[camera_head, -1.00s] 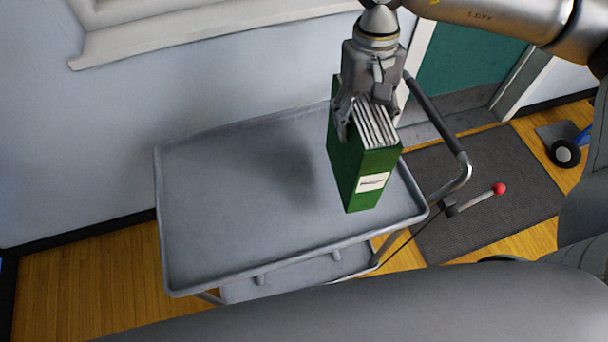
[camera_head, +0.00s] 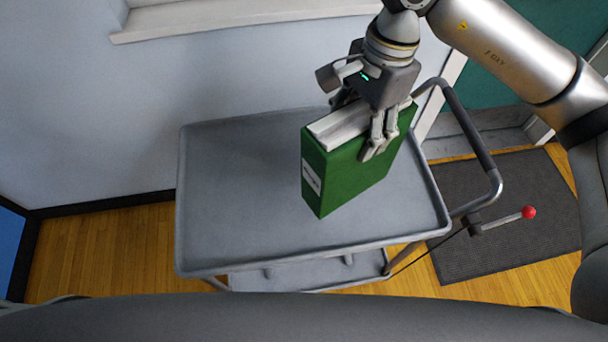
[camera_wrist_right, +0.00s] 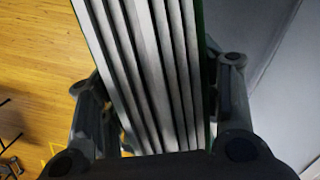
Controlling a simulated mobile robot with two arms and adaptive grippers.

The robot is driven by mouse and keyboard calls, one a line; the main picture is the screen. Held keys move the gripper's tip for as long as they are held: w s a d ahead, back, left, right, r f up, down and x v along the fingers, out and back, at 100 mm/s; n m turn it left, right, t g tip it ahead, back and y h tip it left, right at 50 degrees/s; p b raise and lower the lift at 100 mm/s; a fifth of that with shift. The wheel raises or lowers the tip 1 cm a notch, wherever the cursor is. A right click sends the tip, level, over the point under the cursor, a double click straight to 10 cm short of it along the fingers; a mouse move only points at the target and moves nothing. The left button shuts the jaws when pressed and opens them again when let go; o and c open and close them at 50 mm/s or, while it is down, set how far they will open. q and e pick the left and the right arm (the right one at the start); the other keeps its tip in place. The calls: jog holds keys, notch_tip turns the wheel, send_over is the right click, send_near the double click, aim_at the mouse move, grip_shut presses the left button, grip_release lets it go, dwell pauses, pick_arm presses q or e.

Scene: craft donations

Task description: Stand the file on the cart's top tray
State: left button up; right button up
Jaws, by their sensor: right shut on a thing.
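The file (camera_head: 345,180) is a green box file or binder with white page edges along its top and a white label on its narrow spine. My right gripper (camera_head: 356,130) is shut on its upper part, one finger on each broad side. The file is upright, over the right half of the cart's grey top tray (camera_head: 235,200). I cannot tell for sure whether its bottom touches the tray. In the right wrist view the page edges of the file (camera_wrist_right: 150,70) run between the two fingers. My left gripper is not in view.
The top tray has a low raised rim and is otherwise empty, with free room to the left. The cart's push handle (camera_head: 470,130) rises at the right. A red-knobbed lever (camera_head: 528,212) stands out over a dark mat (camera_head: 520,185). A wall with a white sill (camera_head: 190,25) lies behind.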

aim_at(340, 119)
jog(key=a+m, duration=0.3)
jog(key=shift+s+r+m+t, duration=0.3)
jog(key=shift+r, duration=0.1)
jog(key=shift+a+r+m, duration=0.1)
jog(key=shift+a+m, duration=0.1)
jog(key=shift+m, duration=0.3)
jog(key=w+d+f+p, duration=0.6)
jog(key=w+f+p, duration=0.1)
jog(key=w+f, duration=0.5)
jog(key=shift+w+d+f, duration=0.15)
jog(key=shift+w+f, duration=0.05)
jog(key=shift+f, duration=0.3)
